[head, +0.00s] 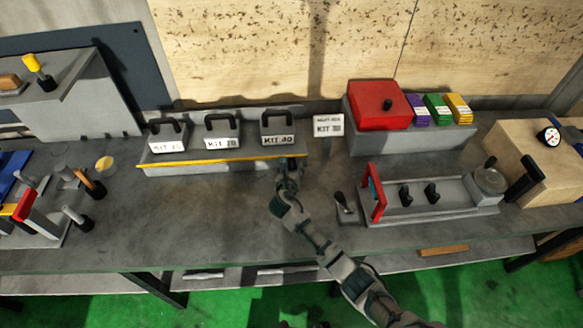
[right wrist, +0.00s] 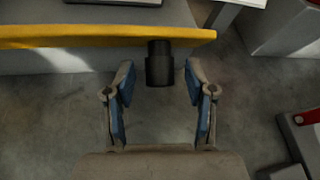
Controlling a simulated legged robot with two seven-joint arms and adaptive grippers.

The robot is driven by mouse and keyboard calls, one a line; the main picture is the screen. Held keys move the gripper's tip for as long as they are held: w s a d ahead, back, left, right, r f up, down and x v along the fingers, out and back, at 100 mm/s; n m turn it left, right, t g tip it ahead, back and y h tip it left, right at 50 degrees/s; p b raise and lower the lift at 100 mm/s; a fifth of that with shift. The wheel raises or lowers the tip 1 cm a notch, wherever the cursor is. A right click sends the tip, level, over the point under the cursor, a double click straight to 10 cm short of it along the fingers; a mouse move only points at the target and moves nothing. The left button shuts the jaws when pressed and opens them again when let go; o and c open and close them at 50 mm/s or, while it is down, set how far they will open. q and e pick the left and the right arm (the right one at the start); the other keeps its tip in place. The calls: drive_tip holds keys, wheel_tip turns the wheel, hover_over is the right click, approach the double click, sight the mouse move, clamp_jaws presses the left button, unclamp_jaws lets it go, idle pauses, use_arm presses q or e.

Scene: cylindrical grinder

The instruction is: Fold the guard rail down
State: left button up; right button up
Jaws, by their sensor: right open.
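The guard rail is a yellow bar (head: 215,163) along the front edge of a grey kit stand (head: 163,171). The bar also runs across the top of the right wrist view (right wrist: 85,37). A short dark cylindrical grip (right wrist: 159,65) sticks out from the rail near its right end. My right gripper (head: 289,172) is at the right end of the rail. In the right wrist view, its open fingers (right wrist: 160,78) stand on either side of the dark grip, with a gap on each side. My left gripper is not in view.
Several kit blocks with black handles (head: 222,132) stand behind the rail. A kit label sign (head: 328,125) stands right of them. A fixture with a red plate (head: 375,192) lies to the right. The grey bench (head: 180,225) is clear in front of the rail.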

drive_tip(key=shift+d+x, duration=0.2)
drive_tip(key=shift+x, duration=0.75)
drive_tip(key=shift+s+a, duration=0.1)
drive_tip(key=shift+a, duration=0.4)
drive_tip(key=c, duration=0.6)
drive_tip(key=shift+r, duration=0.1)
drive_tip(key=c, duration=0.4)
drive_tip(key=shift+d+f, duration=0.25)
drive_tip(key=shift+d, duration=0.05)
clamp_jaws()
drive_tip(key=t+b, duration=0.1)
drive_tip(key=f+t+b, duration=0.1)
drive_tip(key=b, duration=0.1)
drive_tip(key=shift+s+a+f+t+b, duration=0.1)
drive_tip(key=shift+a+f+t+b, duration=0.05)
drive_tip(key=shift+t+b, duration=0.15)
drive_tip(key=shift+f+m+t+h+b, duration=0.3)
drive_tip(key=shift+t+b, duration=0.4)
drive_tip(key=shift+b, duration=0.55)
drive_tip(key=shift+r, duration=0.2)
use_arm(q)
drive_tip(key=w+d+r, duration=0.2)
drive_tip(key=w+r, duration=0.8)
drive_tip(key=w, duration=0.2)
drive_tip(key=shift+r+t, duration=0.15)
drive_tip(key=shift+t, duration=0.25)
